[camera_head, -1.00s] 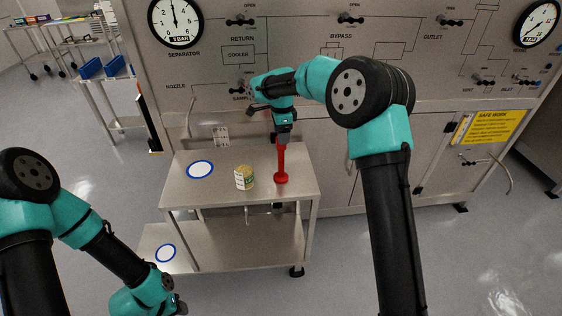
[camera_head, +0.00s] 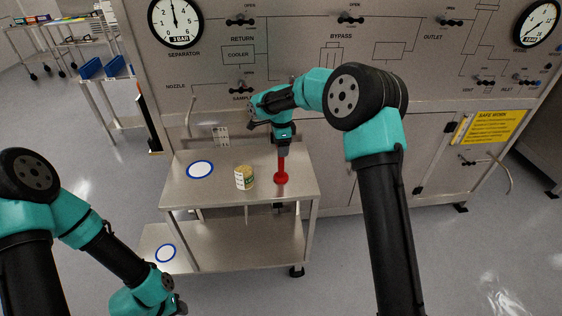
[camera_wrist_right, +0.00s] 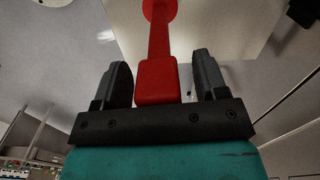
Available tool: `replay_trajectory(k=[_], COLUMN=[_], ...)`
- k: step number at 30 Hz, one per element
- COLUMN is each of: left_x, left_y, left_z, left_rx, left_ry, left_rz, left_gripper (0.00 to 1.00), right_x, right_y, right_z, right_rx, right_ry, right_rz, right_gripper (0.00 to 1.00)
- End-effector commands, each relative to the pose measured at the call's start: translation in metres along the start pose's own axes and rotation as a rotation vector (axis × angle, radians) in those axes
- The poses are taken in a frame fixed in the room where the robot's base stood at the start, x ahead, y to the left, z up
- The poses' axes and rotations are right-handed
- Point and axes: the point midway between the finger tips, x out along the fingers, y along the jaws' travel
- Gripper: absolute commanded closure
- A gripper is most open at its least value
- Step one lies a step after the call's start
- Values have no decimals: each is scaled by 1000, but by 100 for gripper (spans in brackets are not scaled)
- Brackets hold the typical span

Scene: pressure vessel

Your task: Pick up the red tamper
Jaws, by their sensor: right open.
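The red tamper (camera_head: 281,177) stands upright on the metal cart's top shelf (camera_head: 225,192), its round red base down on the surface. My right gripper (camera_head: 283,152) is over its upper end, pointing down. In the right wrist view the red handle (camera_wrist_right: 156,80) of the tamper lies between the two dark fingers of my right gripper (camera_wrist_right: 163,78). The fingers are open, with a gap on each side of the handle, the right gap wider. My left arm is at the lower left of the head view; its fingers cannot be made out.
A small can with a yellowish top (camera_head: 244,178) stands on the shelf left of the tamper. A blue-ringed white disc (camera_head: 200,169) lies further left, and another (camera_head: 165,253) on the lower shelf. The panel wall (camera_head: 300,60) with valves rises behind the cart.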

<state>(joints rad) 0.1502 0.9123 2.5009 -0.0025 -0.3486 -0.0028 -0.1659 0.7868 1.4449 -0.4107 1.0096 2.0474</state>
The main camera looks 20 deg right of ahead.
Motion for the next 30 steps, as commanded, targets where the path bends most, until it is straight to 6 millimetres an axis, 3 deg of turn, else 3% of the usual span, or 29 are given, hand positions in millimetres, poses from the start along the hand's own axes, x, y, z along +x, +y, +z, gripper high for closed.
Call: replay_trajectory(k=[2, 21, 30], left_x=[0, 0, 0], left_y=[0, 0, 0], left_z=[0, 0, 0], left_rx=[0, 0, 0], left_ry=[0, 0, 0], left_rz=[0, 0, 0], left_gripper=[57, 57, 57], right_x=[0, 0, -1], right_y=[0, 0, 0], right_z=[0, 0, 0], right_rx=[0, 0, 0], right_ry=[0, 0, 0], right_rz=[0, 0, -1], right_gripper=[37, 98, 100])
